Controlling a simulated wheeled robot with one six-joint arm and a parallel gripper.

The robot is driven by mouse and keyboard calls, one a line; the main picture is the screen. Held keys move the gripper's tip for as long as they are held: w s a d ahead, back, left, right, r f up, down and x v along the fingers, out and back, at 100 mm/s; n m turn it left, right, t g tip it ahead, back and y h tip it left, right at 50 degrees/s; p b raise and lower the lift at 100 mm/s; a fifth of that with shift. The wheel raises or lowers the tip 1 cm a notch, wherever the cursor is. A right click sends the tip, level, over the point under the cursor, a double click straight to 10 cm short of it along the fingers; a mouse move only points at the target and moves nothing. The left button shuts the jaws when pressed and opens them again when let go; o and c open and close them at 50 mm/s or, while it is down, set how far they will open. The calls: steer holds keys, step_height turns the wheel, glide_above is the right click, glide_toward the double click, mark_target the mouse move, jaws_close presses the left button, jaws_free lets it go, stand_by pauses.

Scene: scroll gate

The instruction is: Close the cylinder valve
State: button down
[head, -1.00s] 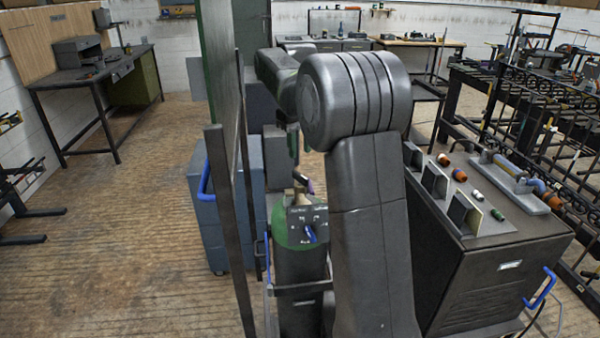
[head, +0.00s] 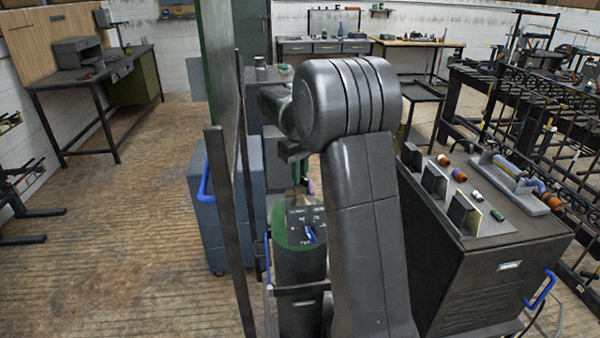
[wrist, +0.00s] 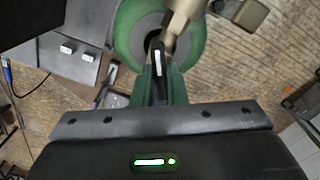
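The gas cylinder (head: 298,265) stands upright in the middle of the head view, with a dark body and green shoulder. A dark label card with a blue mark (head: 308,235) hangs at its front. Its brass valve (head: 296,196) is small and partly hidden there. In the wrist view the green shoulder (wrist: 130,35) is at top centre, with the tan brass valve (wrist: 183,22) above it. My gripper (wrist: 157,50) reaches up to the valve's lower left, overlapping it in the picture. I cannot tell whether they touch or how far apart the fingers are.
A dark cabinet (head: 490,275) with fittings on top stands right of my arm. A tall panel frame (head: 228,220) and a blue-grey cabinet (head: 205,235) stand left of the cylinder. Metal gate racks (head: 530,120) fill the right side. The wooden floor at left (head: 110,240) is clear.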

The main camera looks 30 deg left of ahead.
stand_by(0.4)
steer(key=shift+r+m+p, duration=0.15)
steer(key=shift+m+p, duration=0.6)
steer(key=shift+m, duration=0.45)
steer(key=m+p, duration=0.1)
steer(key=m, duration=0.2)
steer(key=shift+m+p, duration=0.3)
steer(key=m+p, duration=0.1)
steer(key=m, duration=0.2)
steer(key=shift+m, duration=0.3)
steer(key=m+p, duration=0.1)
steer(key=m, duration=0.2)
steer(key=shift+m, duration=0.3)
steer(key=m+p, duration=0.1)
steer(key=m, duration=0.4)
steer(key=shift+m, duration=2.8)
